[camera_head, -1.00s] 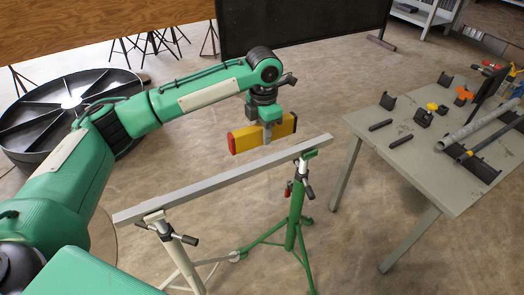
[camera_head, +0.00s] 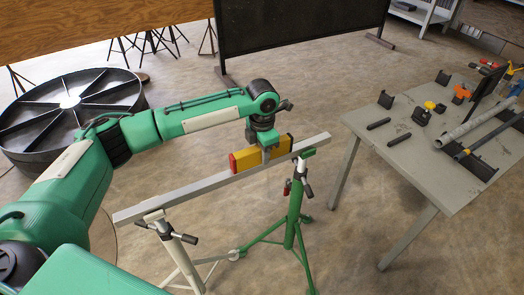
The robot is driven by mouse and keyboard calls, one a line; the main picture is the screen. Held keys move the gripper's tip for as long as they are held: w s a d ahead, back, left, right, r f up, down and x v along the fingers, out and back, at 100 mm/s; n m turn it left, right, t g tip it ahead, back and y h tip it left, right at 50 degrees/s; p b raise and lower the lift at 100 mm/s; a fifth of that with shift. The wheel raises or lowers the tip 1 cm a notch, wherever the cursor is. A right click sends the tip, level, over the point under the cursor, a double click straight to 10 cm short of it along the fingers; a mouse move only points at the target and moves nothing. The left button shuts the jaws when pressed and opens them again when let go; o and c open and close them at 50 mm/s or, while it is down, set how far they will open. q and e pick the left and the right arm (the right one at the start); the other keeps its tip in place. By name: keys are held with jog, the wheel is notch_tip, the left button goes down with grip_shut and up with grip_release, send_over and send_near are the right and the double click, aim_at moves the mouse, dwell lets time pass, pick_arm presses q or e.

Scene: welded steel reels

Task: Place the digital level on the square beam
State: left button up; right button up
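The yellow digital level (camera_head: 248,161) with red and dark end caps is in my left gripper (camera_head: 266,156), whose fingers are shut around its middle. The grey square beam (camera_head: 195,187) lies across two stands, running from lower left to upper right. The level is lined up along the beam, over its right half, with its lower edge at the beam's top. I cannot tell whether it touches. My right gripper is not in view.
A green tripod stand (camera_head: 293,215) and a whitish stand (camera_head: 178,250) carry the beam. A grey table (camera_head: 413,190) with clamps, pipes and small parts stands at the right. A large dark steel reel (camera_head: 70,110) lies at the left. Floor between beam and table is clear.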

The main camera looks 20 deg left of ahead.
pick_arm(q)
jog(key=o, duration=0.3)
notch_tip(320, 180, up, 12)
jog(key=shift+f+b, duration=0.2)
jog(key=shift+b, duration=0.35)
jog(key=shift+r, duration=0.35)
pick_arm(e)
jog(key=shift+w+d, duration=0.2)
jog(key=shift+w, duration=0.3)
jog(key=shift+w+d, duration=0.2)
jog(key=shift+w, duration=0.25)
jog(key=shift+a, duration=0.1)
